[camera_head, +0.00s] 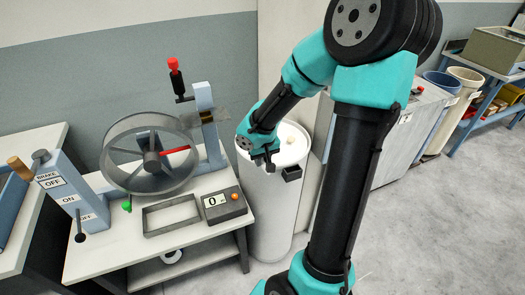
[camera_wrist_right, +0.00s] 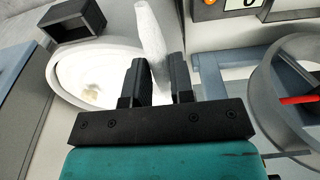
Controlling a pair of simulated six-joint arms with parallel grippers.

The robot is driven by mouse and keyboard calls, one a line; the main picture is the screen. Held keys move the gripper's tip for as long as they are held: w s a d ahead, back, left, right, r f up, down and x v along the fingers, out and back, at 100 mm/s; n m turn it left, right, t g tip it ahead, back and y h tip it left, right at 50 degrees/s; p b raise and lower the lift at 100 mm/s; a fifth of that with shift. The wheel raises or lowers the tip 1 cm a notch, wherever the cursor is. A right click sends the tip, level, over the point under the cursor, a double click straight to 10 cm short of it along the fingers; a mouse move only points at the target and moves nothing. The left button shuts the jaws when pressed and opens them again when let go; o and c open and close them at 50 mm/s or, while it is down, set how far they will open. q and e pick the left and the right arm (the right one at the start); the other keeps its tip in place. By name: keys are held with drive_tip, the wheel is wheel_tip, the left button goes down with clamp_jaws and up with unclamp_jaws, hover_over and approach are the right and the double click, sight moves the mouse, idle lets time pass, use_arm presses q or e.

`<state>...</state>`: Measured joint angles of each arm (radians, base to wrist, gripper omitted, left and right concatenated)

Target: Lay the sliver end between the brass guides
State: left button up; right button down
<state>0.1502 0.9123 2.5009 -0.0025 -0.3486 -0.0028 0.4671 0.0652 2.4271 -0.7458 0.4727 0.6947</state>
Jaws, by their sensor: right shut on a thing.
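My right gripper (camera_head: 266,162) is over the near left rim of a tall white can (camera_head: 268,215). In the right wrist view the gripper (camera_wrist_right: 158,72) is shut on the white sliver end (camera_wrist_right: 150,32), a soft tapered piece that sticks out beyond the fingers. The can's open mouth (camera_wrist_right: 62,78) is behind the fingers there, with a little cream material at its bottom. The wheel machine (camera_head: 150,155) stands left of the can, apart from the gripper. My left gripper is not in view.
A white table (camera_head: 85,262) carries the wheel, an empty grey frame (camera_head: 172,215), a counter box (camera_head: 224,205) reading 0 and a blue brake lever unit (camera_head: 68,195). A red-knobbed post (camera_head: 175,80) rises behind the wheel. Clear floor lies at the right.

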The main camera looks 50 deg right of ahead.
drive_tip(key=shift+s+a, duration=0.15)
drive_tip(key=shift+a, duration=0.05)
idle(0.6)
drive_tip(key=shift+w+a+f, duration=0.1)
drive_tip(key=shift+w+a, duration=0.05)
drive_tip(key=shift+w, duration=0.3)
drive_tip(key=w+a+f, duration=0.3)
drive_tip(key=w+a, duration=0.8)
drive_tip(key=a, duration=0.3)
drive_tip(key=w+a+f, duration=0.3)
drive_tip(key=w+a, duration=0.8)
drive_tip(key=a, duration=0.3)
drive_tip(key=shift+f, duration=0.2)
drive_tip(key=shift+w+d, duration=0.1)
